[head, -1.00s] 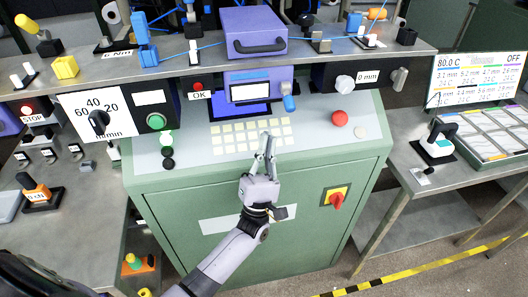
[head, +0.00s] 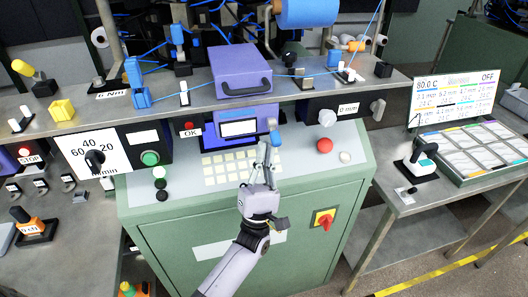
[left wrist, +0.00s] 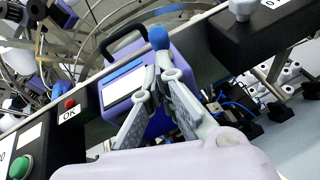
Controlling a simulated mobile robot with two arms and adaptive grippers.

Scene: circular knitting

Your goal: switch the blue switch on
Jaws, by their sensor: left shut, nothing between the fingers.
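A blue-tipped switch (head: 275,138) sits at the right side of the purple device's screen front, above the green console. My left gripper (head: 265,152) is shut and empty, with its fingertips just below and left of the blue tip in the head view. In the left wrist view the blue tip (left wrist: 158,38) shows right at the ends of the shut fingers (left wrist: 163,65). I cannot tell whether they touch it. The switch's lower part is hidden behind the fingers. My right gripper is not in view.
The purple box (head: 240,72) stands on the metal shelf above. A keypad (head: 225,170), a red button (head: 325,146) and a red rotary switch (head: 325,219) on yellow are on the console. A grey knob (head: 327,118) sits right of the blue switch. The sign board (head: 455,95) reads OFF.

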